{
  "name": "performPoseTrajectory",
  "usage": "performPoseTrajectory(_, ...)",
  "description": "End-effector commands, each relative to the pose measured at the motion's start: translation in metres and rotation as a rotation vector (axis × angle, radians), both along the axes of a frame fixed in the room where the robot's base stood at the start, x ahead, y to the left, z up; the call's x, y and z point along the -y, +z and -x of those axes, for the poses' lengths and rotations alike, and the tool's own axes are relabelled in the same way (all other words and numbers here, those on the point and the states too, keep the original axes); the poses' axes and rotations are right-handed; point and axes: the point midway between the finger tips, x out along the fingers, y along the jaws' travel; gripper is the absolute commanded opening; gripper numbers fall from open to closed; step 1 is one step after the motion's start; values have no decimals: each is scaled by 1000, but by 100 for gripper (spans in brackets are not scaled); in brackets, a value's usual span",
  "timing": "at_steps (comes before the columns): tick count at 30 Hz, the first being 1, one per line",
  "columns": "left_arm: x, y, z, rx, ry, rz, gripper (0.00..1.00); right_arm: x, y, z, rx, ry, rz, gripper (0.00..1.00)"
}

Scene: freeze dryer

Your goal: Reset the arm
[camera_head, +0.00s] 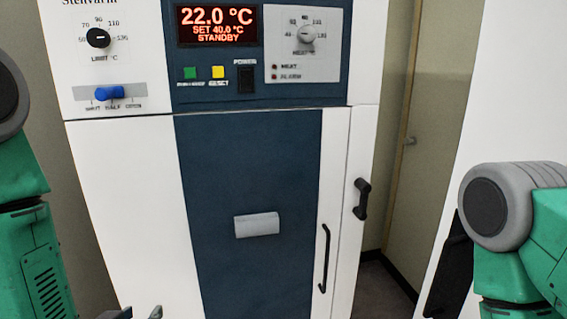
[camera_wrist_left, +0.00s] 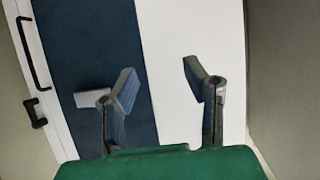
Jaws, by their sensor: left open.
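My left gripper (camera_wrist_left: 160,82) is open and empty in the left wrist view, its two fingers well apart in front of the cabinet's white and dark blue front. In the head view only the tips of my left gripper (camera_head: 138,313) show at the bottom edge, below and left of the grey door plate. My left arm (camera_head: 40,260) comes in at the left edge. My right arm (camera_head: 500,215) shows at the right edge; its gripper is out of view.
The cabinet (camera_head: 130,200) stands ahead, its door closed. Its display (camera_head: 217,24) reads 22.0 °C, set 40.0 °C, standby. Black handles (camera_head: 324,260) (camera_head: 362,199) stick out at its right. A blue slider (camera_head: 109,93) and knobs sit above. A beige door (camera_head: 408,140) stands behind.

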Motion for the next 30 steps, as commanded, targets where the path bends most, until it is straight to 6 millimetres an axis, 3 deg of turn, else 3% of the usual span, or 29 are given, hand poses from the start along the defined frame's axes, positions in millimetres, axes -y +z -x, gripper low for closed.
performPoseTrajectory(1, 2, -45, 18, -102, -20, -3, 41, 0, -16, 0, 0, 0, 0, 40)
performPoseTrajectory(6, 4, -156, 88, -441, -74, -3, 41, 0, -43, 0, 0, 0, 0, 40)
performPoseTrajectory(9, 2, -210, 138, -640, -100, -8, 41, 0, -59, 0, 0, 0, 0, 40)
performPoseTrajectory(12, -3, -250, 186, -818, -115, -14, 41, 0, -72, 0, 0, 0, 0, 40)
performPoseTrajectory(15, -7, -274, 225, -953, -128, -19, 41, 0, -81, 0, 0, 0, 0, 40)
performPoseTrajectory(19, -11, -288, 253, -1052, -136, -25, 41, 0, -87, 0, 0, 0, 0, 40)
performPoseTrajectory(30, -12, -289, 260, -1076, -136, -26, 41, 0, -86, 0, 1, 0, 0, 40)
